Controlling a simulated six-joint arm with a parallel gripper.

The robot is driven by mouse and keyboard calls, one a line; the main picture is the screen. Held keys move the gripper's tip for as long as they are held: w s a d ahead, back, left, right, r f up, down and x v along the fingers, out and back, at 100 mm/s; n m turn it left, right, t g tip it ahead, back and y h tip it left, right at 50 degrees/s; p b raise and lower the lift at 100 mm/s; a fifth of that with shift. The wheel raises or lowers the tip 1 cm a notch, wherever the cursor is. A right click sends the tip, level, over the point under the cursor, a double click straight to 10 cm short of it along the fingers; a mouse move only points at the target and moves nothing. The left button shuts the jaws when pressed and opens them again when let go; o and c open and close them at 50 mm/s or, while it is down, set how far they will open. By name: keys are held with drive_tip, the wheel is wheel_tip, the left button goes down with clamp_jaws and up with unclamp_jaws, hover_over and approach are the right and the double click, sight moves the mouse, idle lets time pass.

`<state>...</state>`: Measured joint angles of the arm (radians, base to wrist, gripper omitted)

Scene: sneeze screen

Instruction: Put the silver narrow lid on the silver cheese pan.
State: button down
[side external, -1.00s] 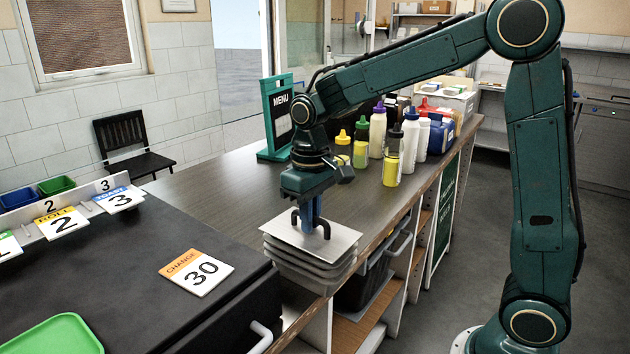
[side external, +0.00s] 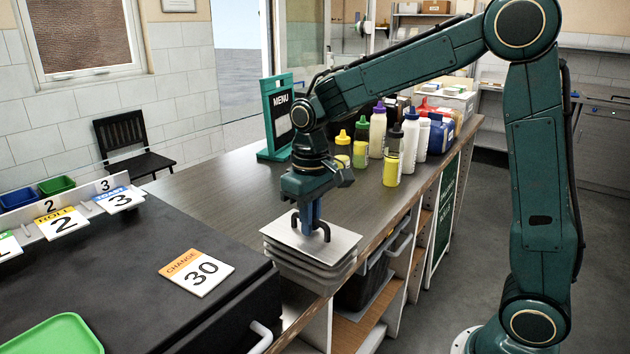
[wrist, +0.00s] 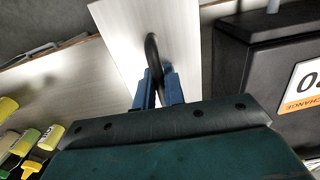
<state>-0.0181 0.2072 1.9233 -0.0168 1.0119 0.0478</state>
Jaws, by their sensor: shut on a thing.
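The silver narrow lid (side external: 338,241) is a flat metal plate with a black arched handle (side external: 326,231). In the wrist view the fingers (wrist: 160,90) pinch the black handle (wrist: 152,55) over the lid (wrist: 120,25). I cannot make out the silver cheese pan apart from the stack.
A black counter unit with a "CHANGE 30" card (side external: 197,272) stands left of the stack. Several sauce bottles (side external: 378,132) and a green menu stand (side external: 279,118) are farther back. The wooden counter (side external: 230,195) between is clear. A dark bin (side external: 360,285) sits below on a shelf.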

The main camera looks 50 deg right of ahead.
drive_tip(key=shift+f, duration=0.25)
drive_tip(key=c, duration=1.4)
unclamp_jaws()
drive_tip(key=shift+r, duration=0.2)
drive_tip(key=shift+r, duration=3.3)
